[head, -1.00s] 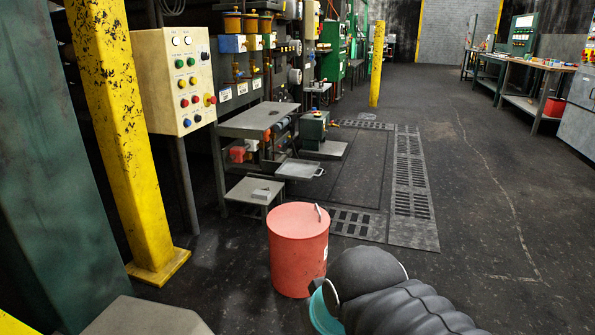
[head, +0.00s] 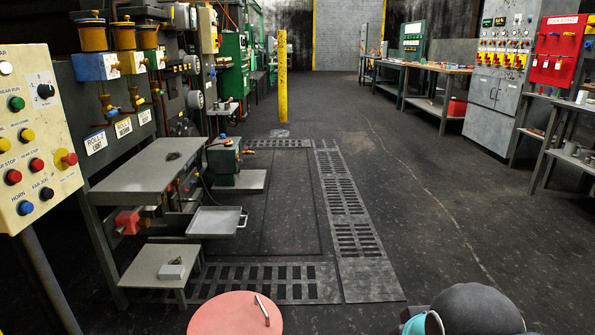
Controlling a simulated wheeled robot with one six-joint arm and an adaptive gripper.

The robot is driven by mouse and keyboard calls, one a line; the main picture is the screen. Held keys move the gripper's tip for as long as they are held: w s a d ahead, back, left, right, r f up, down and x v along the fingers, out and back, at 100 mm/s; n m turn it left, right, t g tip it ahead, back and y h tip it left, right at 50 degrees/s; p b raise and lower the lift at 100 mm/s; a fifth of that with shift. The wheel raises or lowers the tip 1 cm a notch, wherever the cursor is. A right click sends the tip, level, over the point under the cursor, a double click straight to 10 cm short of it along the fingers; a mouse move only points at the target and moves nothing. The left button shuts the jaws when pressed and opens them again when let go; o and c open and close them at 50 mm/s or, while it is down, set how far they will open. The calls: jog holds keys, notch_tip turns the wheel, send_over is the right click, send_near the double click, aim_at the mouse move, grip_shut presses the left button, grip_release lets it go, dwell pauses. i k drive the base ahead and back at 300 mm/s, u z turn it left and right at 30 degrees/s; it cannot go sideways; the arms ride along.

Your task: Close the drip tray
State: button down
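The drip tray (head: 215,221) is a shallow grey metal pan with a handle (head: 242,219) on its right side. In the head view it sticks out to the right from under the grey bench, left of the floor grating. A part of my arm shows at the bottom right edge, well apart from the tray. My gripper is not in view.
A red drum (head: 235,315) with a metal handle on its lid stands at the bottom centre. A low grey table (head: 158,262) stands in front of the tray, below the grey bench (head: 145,178). A button panel (head: 35,140) is at the left. A green machine (head: 224,160) stands behind the tray.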

aim_at(208, 222)
jog(key=z, duration=0.3)
jog(key=i, duration=1.85)
jog(key=u, duration=0.7)
jog(key=i, duration=1.7)
jog(key=u, duration=0.85)
